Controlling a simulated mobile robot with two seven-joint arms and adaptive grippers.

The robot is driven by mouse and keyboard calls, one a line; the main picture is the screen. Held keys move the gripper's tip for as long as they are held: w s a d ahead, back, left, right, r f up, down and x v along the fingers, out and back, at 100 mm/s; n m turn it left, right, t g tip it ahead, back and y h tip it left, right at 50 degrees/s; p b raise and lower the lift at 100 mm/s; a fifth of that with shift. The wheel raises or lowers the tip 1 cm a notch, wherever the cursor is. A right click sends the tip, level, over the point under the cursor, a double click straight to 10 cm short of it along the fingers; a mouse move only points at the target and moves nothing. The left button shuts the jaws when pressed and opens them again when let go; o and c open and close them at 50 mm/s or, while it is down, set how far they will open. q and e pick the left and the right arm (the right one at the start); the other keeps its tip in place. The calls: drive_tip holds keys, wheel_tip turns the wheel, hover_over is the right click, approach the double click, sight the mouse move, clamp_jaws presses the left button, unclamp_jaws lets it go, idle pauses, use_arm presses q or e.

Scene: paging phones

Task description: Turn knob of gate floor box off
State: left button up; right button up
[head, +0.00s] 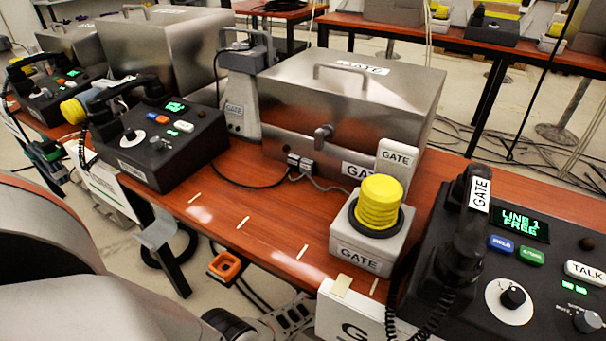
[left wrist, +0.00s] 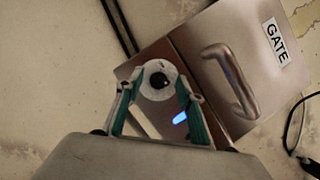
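In the left wrist view, a brushed-metal floor box (left wrist: 205,95) has a GATE label (left wrist: 274,40) and a bent metal handle (left wrist: 230,80). A round white dial with a black knob (left wrist: 158,81) sits on its face. My left gripper (left wrist: 160,80) is open, its two teal-padded fingers apart on either side of the dial in this view. I cannot tell how far the fingertips are from the knob, or which way it points. A blue light (left wrist: 180,118) shows between the fingers.
A wooden table (head: 235,190) carries a large metal GATE case (head: 345,105), a yellow-topped GATE button box (head: 372,225) and a black phone console (head: 530,230). Another console (head: 165,150) stands left. An orange item (head: 228,265) is below the table. Cables lie on the floor.

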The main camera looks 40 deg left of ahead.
use_arm(q)
clamp_jaws()
